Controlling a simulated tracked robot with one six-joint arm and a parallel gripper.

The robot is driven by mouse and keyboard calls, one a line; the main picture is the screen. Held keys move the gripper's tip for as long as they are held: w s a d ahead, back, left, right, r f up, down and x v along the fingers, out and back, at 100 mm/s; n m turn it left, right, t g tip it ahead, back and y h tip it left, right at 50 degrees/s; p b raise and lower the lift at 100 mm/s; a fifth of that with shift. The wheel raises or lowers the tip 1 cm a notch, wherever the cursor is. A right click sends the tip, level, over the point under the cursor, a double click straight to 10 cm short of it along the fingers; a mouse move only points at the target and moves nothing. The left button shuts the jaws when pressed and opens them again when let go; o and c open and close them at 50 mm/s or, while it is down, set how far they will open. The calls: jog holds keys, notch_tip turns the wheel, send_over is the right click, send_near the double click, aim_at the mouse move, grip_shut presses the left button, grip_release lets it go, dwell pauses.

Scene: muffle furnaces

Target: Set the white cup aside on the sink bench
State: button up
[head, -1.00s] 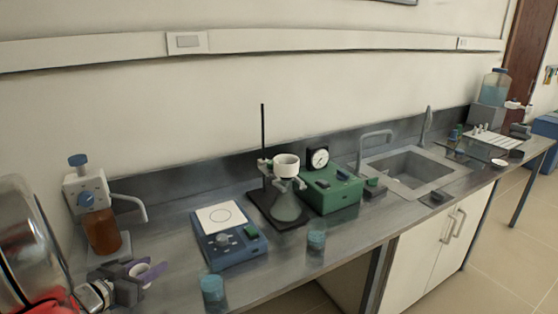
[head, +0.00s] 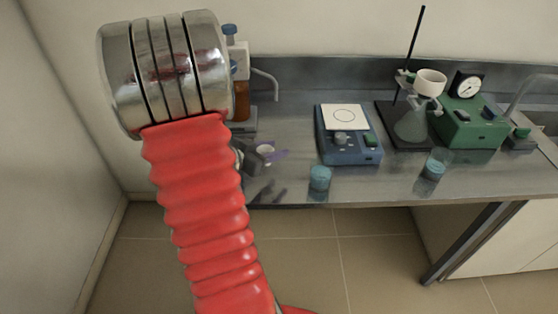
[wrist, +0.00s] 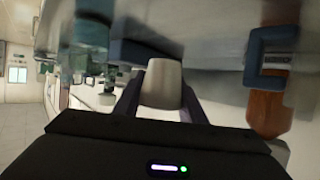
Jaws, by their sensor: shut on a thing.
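The white cup (wrist: 163,84) is between the two dark fingers of my gripper (wrist: 160,100) in the wrist view, and the gripper is shut on it. In the head view my gripper (head: 262,158) is at the left end of the grey bench (head: 285,125), partly hidden behind my red-sleeved arm. The white cup (head: 265,148) shows there as a small pale shape between purplish fingers. I cannot tell whether it touches the bench.
An amber dispenser bottle (head: 242,100) stands behind my gripper. To the right are a blue hotplate (head: 347,145), a blue-lidded jar (head: 319,178), a second jar (head: 434,168), a flask (head: 412,125) under a white funnel (head: 431,82), and a green instrument (head: 468,125). Bare bench lies between them.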

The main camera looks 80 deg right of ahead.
aim_at(273, 172)
jog(key=shift+f, duration=1.3)
jog(key=shift+f, duration=2.05)
jog(key=shift+f, duration=0.15)
jog(key=o, duration=1.1)
jog(key=shift+c, duration=0.2)
jog(key=shift+w+r, duration=0.1)
jog(key=shift+r, duration=0.1)
jog(key=v, duration=1.2)
